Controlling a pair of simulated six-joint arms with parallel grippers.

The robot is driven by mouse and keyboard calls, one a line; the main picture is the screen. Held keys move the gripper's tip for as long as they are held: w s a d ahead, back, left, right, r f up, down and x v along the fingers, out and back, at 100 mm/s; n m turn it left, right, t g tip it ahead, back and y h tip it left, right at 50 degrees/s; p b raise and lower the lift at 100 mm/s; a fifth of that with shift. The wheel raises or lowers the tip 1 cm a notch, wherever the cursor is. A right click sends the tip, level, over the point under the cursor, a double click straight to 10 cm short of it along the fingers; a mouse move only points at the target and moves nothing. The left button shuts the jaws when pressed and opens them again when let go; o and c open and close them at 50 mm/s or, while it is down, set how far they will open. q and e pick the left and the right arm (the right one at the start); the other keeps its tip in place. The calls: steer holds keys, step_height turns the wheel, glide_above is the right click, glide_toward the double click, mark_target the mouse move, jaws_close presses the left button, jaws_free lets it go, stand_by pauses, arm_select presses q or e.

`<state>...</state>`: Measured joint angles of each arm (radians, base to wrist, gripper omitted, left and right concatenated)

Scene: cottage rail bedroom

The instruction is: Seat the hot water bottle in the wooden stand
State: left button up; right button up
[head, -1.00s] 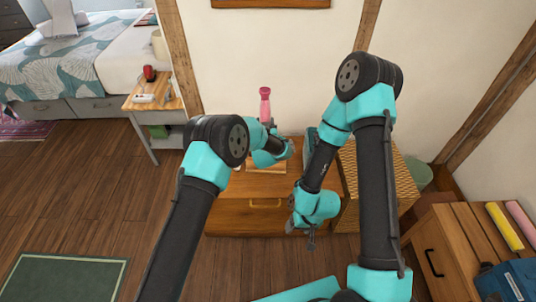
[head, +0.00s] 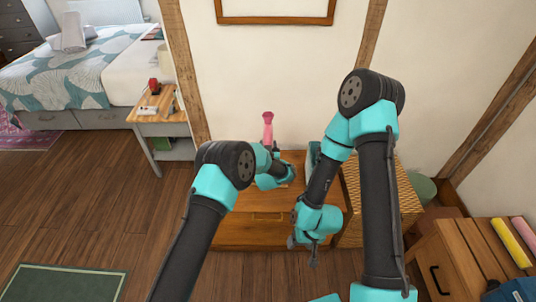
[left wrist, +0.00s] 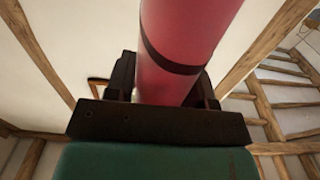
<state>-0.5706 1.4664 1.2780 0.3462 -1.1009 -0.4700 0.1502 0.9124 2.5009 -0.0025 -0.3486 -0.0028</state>
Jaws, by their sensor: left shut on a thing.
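The pink hot water bottle (head: 268,130) stands upright above the wooden dresser, near the wall. My left gripper (head: 274,158) is shut on it; in the head view the fingers are mostly hidden behind my wrist. In the left wrist view the bottle (left wrist: 185,45) rises between the dark jaws (left wrist: 165,90), with a dark band around it. The wooden stand is hidden behind my left wrist, so I cannot tell whether the bottle touches it. My right gripper (head: 303,247) hangs empty in front of the dresser; its jaw gap is unclear.
A bedside table (head: 150,113) and the bed are at the left. A slatted wooden unit (head: 470,250) with rolls on top is at the right.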

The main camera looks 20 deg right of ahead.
arm_select(q)
steer(key=shift+f, duration=2.35)
steer(key=o, duration=1.4)
steer(key=shift+f, duration=0.1)
steer(key=shift+v, duration=3.75)
